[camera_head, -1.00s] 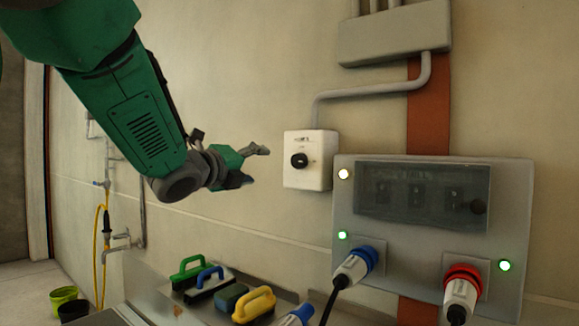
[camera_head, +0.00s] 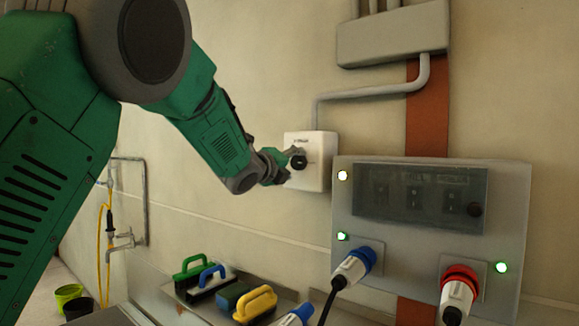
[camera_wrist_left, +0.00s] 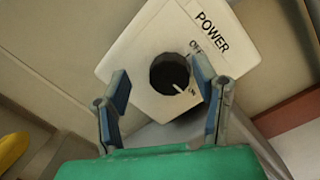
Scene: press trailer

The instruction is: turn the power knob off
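The power knob (camera_head: 299,162) is a round black dial on a white box (camera_head: 318,150) fixed to the wall. In the left wrist view the knob (camera_wrist_left: 170,74) has a white pointer line directed at the ON mark, with OFF above it. My left gripper (camera_head: 291,162) is at the front of the box. In the left wrist view its two blue-padded fingers (camera_wrist_left: 160,85) are spread apart, one on each side of the knob. The right finger overlaps the knob's edge in the picture; I cannot tell whether it touches. My right gripper is not in view.
A grey socket panel (camera_head: 345,205) with lit lamps, a blue plug (camera_head: 355,262) and a red plug (camera_head: 459,290) is right of the box. Brushes with green, blue and yellow handles (camera_head: 255,303) lie below. A grey conduit (camera_head: 370,91) runs above the box.

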